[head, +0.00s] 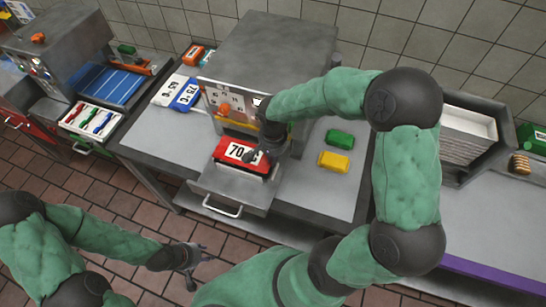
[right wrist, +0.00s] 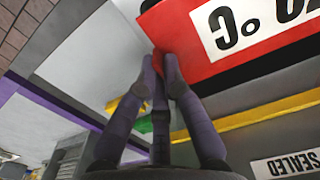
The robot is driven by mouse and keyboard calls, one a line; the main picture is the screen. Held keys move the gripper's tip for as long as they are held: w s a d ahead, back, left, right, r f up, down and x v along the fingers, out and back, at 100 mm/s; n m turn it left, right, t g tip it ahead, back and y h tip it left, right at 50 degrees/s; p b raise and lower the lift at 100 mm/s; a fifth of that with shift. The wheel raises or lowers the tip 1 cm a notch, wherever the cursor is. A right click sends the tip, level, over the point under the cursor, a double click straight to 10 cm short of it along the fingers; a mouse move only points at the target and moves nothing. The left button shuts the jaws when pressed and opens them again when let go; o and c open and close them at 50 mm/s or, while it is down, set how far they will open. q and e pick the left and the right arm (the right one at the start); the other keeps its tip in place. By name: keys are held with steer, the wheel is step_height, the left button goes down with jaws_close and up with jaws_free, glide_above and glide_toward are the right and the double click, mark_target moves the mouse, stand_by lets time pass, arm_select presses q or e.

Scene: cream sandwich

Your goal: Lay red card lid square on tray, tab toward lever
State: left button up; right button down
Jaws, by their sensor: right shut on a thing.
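The red card lid (head: 232,149), with a white label reading "70", lies over or just above the dark tray in the drawer (head: 232,185) at the front of the grey machine. My right gripper (head: 262,157) is shut on the lid's right-hand edge. In the right wrist view the lid (right wrist: 180,22) shows its "°C" label, and the fingertips (right wrist: 160,62) meet at its corner. I cannot tell whether the lid touches the tray. The lever cannot be made out for certain; my right arm covers part of the machine front. My left gripper (head: 198,266) is open and empty above the floor.
A blue card (head: 187,95) and a white card (head: 168,89) lie left of the machine. A green block (head: 340,139) and a yellow block (head: 334,161) lie to its right. A drawer handle (head: 222,210) sticks out in front. The left counter (head: 160,135) has free room.

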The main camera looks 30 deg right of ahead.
steer(key=shift+f+b, duration=1.15)
steer(key=shift+f, duration=0.25)
steer(key=c, duration=1.3)
jaws_free()
step_height(320, 180, up, 12)
